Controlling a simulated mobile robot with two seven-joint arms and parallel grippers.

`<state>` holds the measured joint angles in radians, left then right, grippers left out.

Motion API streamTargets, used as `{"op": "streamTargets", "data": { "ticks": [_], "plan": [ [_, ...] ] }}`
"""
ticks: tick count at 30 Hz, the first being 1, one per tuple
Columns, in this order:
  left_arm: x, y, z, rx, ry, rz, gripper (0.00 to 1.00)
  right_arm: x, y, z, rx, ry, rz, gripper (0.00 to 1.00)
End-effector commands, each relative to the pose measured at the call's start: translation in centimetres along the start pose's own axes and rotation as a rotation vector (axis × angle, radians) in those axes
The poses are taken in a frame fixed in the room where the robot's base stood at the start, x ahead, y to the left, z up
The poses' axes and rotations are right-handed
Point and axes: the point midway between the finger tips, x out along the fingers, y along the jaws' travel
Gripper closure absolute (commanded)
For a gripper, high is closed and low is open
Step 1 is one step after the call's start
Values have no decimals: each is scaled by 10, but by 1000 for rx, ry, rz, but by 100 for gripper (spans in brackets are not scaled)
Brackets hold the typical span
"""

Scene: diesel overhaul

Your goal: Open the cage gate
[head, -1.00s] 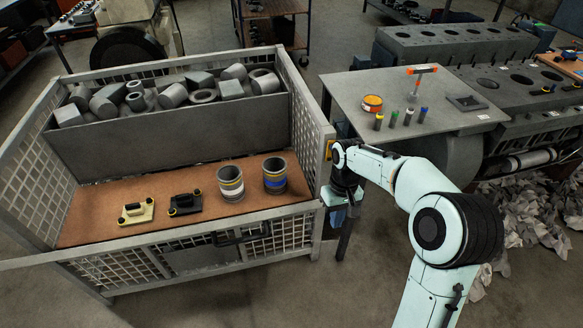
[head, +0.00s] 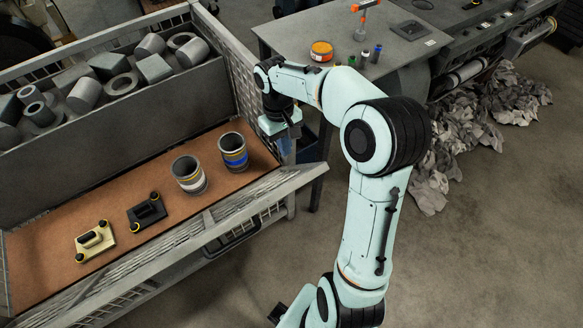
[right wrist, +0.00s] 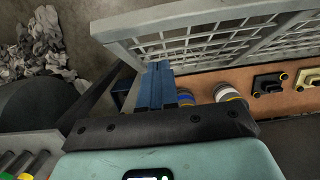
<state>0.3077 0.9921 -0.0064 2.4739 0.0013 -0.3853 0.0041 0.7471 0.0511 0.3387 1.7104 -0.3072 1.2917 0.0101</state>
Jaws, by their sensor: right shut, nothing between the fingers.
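The cage gate (head: 150,268) is the grey mesh panel along the near side of the cage, slanting from lower left to upper right in the head view. Its right end juts past the cage's near right corner. Its exact tilt is hard to tell. The gate (right wrist: 205,38) crosses the top of the right wrist view. My right gripper (head: 287,151) points down just behind the gate's right end, by the cage's right side wall. Its blue fingers (right wrist: 158,86) are shut and empty, close to the mesh; contact is unclear. My left gripper does not show.
On the cage's brown floor (head: 65,220) stand two ringed cylinders (head: 188,174) and two small handled blocks (head: 95,241). A grey bin (head: 130,130) of metal parts is behind. A table (head: 400,55) with tools stands right. Crumpled paper (head: 470,130) lies on the floor.

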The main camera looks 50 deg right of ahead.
Motion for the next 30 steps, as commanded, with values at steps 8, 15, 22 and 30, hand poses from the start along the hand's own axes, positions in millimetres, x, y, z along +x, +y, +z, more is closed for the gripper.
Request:
{"op": "streamTargets", "data": {
  "ticks": [8,15,22,30],
  "plan": [
    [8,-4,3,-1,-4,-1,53,51,0,12,1,-2,1,100],
    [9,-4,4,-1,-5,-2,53,65,0,27,0,1,0,100],
    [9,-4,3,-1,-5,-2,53,66,-1,28,-1,1,-1,100],
    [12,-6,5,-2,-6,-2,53,69,0,28,-1,5,-1,100]
  ]
}}
